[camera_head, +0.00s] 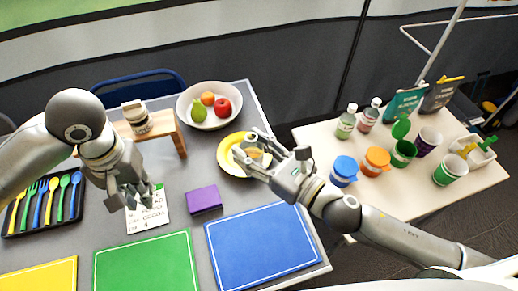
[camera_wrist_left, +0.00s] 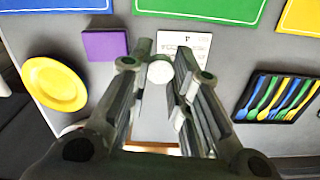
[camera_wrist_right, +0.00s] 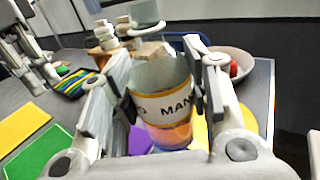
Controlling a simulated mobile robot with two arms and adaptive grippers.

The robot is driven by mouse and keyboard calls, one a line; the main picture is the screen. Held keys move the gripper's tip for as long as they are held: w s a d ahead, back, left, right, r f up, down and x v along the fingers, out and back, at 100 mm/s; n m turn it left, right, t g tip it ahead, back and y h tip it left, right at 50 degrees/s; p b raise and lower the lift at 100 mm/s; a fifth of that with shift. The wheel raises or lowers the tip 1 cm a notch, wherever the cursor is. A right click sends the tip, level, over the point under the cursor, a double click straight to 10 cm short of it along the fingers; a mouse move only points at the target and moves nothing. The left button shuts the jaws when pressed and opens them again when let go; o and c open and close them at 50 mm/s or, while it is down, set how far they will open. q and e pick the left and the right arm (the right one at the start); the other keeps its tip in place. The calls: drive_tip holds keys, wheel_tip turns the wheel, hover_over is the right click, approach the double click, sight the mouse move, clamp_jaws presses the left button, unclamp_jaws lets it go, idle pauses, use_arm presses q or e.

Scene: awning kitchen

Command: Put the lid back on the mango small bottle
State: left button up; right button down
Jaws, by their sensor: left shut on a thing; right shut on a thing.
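The mango small bottle (camera_wrist_right: 162,105) is between the fingers of my right gripper (camera_wrist_right: 155,90), which is shut on it. It is clear, with orange contents and a white label reading "MAN". In the head view my right gripper (camera_head: 262,155) is over the yellow plate and mostly hides the bottle. A round white lid (camera_wrist_left: 160,72) is between the fingertips of my left gripper (camera_wrist_left: 160,75), which is shut on it. In the head view my left gripper (camera_head: 132,192) points down above the white note card, apart from the bottle, and the lid is hidden.
The yellow plate (camera_head: 228,160), fruit bowl (camera_head: 190,118), purple block (camera_head: 204,200) and white card (camera_head: 148,218) are on the grey table. A small wooden shelf (camera_head: 166,123) bears a jar. Two lidded bottles (camera_head: 346,122) stand on the right table. The blue board (camera_head: 262,245) is clear.

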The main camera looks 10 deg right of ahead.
idle(0.4)
use_arm(q)
drive_tip(key=w+d+r, duration=0.5)
drive_tip(key=d+r, duration=0.1)
drive_tip(key=d, duration=0.5)
wheel_tip(320, 180, up, 10)
drive_tip(key=n, duration=0.1)
hover_over(252, 151)
drive_tip(key=w, duration=0.2)
drive_tip(key=shift+s+d, duration=0.1)
drive_tip(key=shift+f, duration=2.05)
drive_tip(key=shift+f, duration=0.8)
drive_tip(key=shift+f, duration=0.6)
